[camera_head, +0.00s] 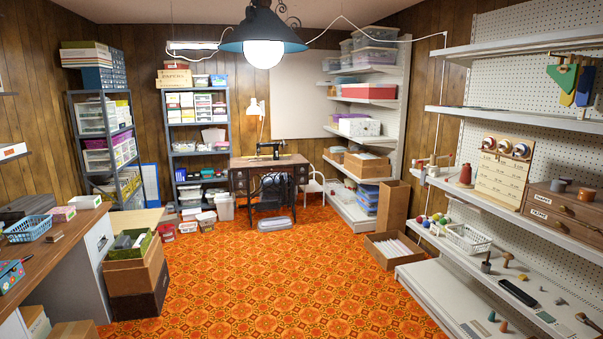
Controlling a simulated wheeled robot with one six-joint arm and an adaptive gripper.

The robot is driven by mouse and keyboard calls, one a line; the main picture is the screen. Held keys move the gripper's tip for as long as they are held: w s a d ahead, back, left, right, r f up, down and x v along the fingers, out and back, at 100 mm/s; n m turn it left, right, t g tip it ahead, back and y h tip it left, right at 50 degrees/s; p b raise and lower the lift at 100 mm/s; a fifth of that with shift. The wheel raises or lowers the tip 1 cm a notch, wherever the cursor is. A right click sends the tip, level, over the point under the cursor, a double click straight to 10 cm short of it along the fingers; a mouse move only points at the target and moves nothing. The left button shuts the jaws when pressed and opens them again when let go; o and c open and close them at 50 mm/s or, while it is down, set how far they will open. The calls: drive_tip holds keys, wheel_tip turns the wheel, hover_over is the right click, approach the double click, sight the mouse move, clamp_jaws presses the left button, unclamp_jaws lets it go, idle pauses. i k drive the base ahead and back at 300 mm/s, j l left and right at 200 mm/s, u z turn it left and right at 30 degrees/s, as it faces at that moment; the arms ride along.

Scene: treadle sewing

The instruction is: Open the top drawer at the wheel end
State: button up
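The treadle sewing table (243,162) stands against the far back wall, small in the picture. A black sewing machine (268,149) stands on its top. A dark wooden drawer bank (301,174) is at the table's right end, and another (240,179) is at its left end. Their drawers look shut, but they are too small to be sure. Which end has the machine's wheel is too small to tell. The black iron treadle frame (258,205) is below the top. My gripper is not in view.
Patterned orange carpet (240,285) is clear between me and the table. A grey bin (274,224) lies on the floor before the table. A white stool (316,186) stands at its right. A carton (394,249) and pegboard shelving (470,215) are right; stacked boxes (135,275) left.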

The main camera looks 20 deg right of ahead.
sight(300, 170)
drive_tip(key=i+z, duration=0.1)
drive_tip(key=z, duration=0.4)
drive_tip(key=i, duration=7.25)
drive_tip(key=i+l+u, duration=0.15)
drive_tip(key=i+u, duration=0.3)
drive_tip(key=i, duration=0.3)
